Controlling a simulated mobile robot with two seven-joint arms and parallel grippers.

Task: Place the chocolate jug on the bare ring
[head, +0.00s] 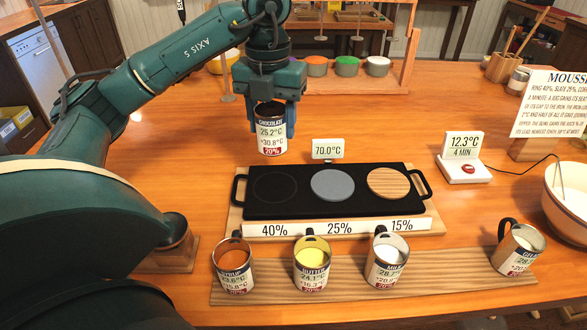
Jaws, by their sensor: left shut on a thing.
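My left gripper (275,103) is shut on the chocolate jug (271,133), which has a dark top and a white label reading 25.2°C, 30.8°C and 20%. The jug hangs upright above the back left of the black iron plate (320,211). The bare ring (275,187) is a thin circle marked on the plate's left part, empty, above the 40% label. The jug appears above and behind this ring in the picture. My right gripper is not in view.
A grey slate disc (333,184) and a wooden disc (388,183) fill the plate's other places. A 70.0°C sign (328,149) stands behind it. Syrup (233,266), butter (312,263), milk (386,261) and another jug (518,250) stand in front on a board. A white bowl (566,205) is at right.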

